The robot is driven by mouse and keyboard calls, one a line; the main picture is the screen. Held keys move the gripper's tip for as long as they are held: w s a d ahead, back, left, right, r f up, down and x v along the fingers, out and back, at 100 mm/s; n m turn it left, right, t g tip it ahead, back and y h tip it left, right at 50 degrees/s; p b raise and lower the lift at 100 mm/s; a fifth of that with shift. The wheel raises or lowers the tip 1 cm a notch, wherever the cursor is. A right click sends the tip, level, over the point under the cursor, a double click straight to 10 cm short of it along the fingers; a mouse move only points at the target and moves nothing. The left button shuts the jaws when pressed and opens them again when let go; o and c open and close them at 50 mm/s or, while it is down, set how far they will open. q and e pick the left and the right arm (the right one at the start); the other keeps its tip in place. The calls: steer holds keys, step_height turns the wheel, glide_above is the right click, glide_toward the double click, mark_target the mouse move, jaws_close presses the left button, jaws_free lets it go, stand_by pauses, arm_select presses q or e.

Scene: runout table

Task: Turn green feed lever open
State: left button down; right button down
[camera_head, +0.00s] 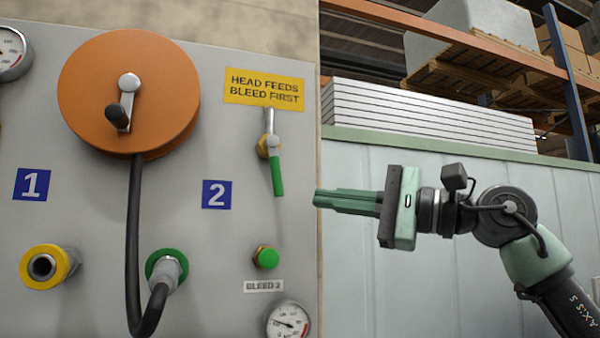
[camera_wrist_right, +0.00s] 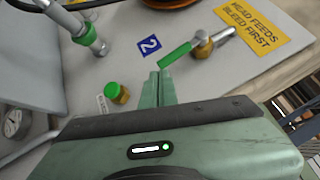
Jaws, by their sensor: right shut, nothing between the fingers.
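The green feed lever (camera_head: 277,172) hangs from its metal valve below the yellow sign, pointing down and tilted slightly right at its lower end. It also shows in the right wrist view (camera_wrist_right: 175,56), just beyond my fingertips. My right gripper (camera_head: 316,198) is shut and empty, its fingers pointing left toward the panel. In the head view it is to the right of the lever and a little lower, with a gap between. In the right wrist view its fingers (camera_wrist_right: 158,78) point toward the lever's free end; contact cannot be told. My left gripper is not in view.
The green bleed button (camera_head: 266,257) and a gauge (camera_head: 288,322) sit below the lever. A yellow sign (camera_head: 264,87) is above it. An orange disc (camera_head: 128,95) with a crank, and a black hose (camera_head: 134,240) into a green-ringed port (camera_head: 166,268), are left. Space right of the panel holds my arm.

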steer(key=s+d+r+n+t+h, duration=0.2)
steer(key=s+d+r+t+h, duration=0.15)
steer(key=d+r, duration=0.3)
steer(key=g+h+p, duration=0.1)
steer(key=p, duration=0.4)
glide_toward(280, 177)
steer(key=shift+w+d+r+x, duration=0.25)
steer(key=shift+w+d+x, duration=0.25)
steer(key=shift+x, duration=2.85)
steer(key=shift+a+f, duration=0.1)
steer(key=shift+f, duration=0.05)
steer(key=shift+s+a+f+m+t+y+b, duration=0.1)
steer(key=shift+a+m+t+y+b, duration=0.2)
steer(key=shift+b, duration=0.3)
steer(key=shift+s+a+f+m+t+y+b, duration=0.1)
steer(key=shift+a+f+m+y+b, duration=0.05)
steer(key=shift+a+m+b, duration=0.4)
steer(key=shift+d+f, duration=0.1)
steer(key=shift+d, duration=0.1)
